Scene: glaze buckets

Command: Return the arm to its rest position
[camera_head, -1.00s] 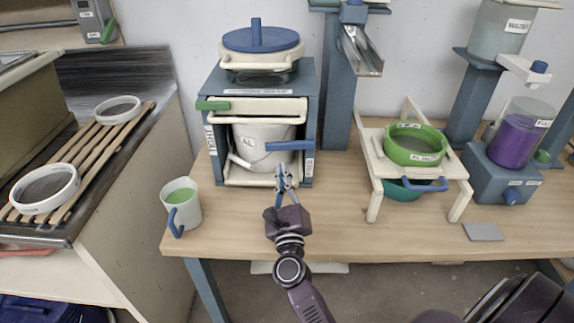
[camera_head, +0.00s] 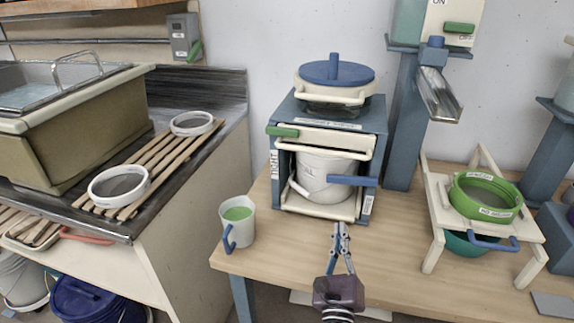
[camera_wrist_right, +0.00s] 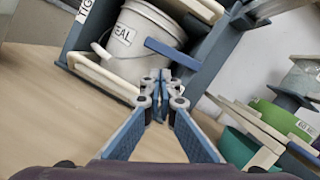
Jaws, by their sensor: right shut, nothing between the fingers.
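My right gripper (camera_head: 341,232) is shut and empty above the wooden table (camera_head: 290,255), in front of the blue cabinet (camera_head: 378,150). In the right wrist view its fingertips (camera_wrist_right: 161,80) are together with nothing between them. The white bucket (camera_head: 322,180) with a label stands inside the cabinet, behind a blue handle bar (camera_head: 352,180); it also shows in the right wrist view (camera_wrist_right: 148,32). The gripper is apart from both in the head view. My left gripper is not in view.
A cup of green glaze (camera_head: 238,228) stands left of the cabinet near the table's front edge. A green sieve (camera_head: 486,212) sits on a cream stand (camera_head: 438,215) to the right. Two white-rimmed sieves lie on a slatted rack (camera_head: 160,158) beside the sink. Table around the gripper is clear.

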